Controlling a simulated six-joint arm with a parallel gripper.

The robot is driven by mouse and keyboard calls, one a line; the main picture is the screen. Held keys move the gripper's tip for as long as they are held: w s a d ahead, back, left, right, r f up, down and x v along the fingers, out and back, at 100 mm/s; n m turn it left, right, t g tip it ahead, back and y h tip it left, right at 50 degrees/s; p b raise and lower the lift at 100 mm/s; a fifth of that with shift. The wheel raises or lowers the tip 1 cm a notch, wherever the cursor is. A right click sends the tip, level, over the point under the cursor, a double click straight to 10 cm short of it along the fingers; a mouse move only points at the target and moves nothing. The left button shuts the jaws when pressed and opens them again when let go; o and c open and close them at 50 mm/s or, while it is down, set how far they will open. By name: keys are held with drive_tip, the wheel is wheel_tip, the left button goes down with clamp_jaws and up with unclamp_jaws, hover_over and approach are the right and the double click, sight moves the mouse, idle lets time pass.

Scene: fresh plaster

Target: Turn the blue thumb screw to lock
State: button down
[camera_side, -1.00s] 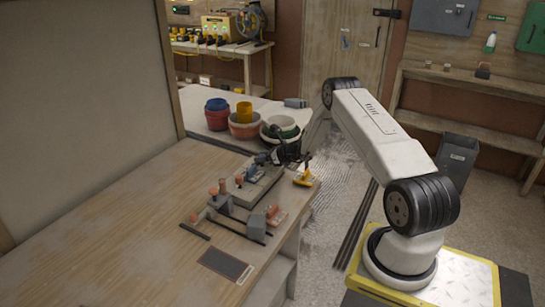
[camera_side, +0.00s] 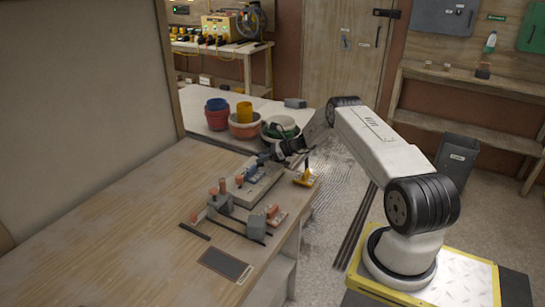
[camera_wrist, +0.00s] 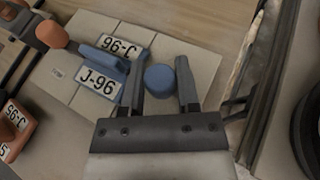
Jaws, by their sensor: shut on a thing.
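The blue thumb screw (camera_wrist: 160,80) shows as a round blue head in the wrist view, over pale grey plates. My gripper (camera_wrist: 160,72) has one finger on each side of it and is shut on it. Just left of it lies a blue-grey part with a white J-96 label (camera_wrist: 98,81) and an orange-knobbed lever (camera_wrist: 51,34). In the side view my gripper (camera_side: 268,154) is at the far end of the grey fixture (camera_side: 262,188); the screw is too small and covered to make out there.
A yellow-based tool (camera_side: 304,178) stands right of the fixture near the bench edge. Clamps with orange knobs (camera_side: 221,187) are at its near end. Buckets (camera_side: 245,122) stand behind. The wooden bench (camera_side: 110,225) is clear at left.

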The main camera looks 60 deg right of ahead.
drive_tip(key=shift+n+y, duration=0.5)
drive_tip(key=shift+y, duration=0.1)
drive_tip(key=shift+c, duration=1.6)
unclamp_jaws()
drive_tip(key=shift+v, duration=3.95)
drive_tip(key=shift+w+r+g, duration=0.15)
drive_tip(key=shift+g, duration=0.15)
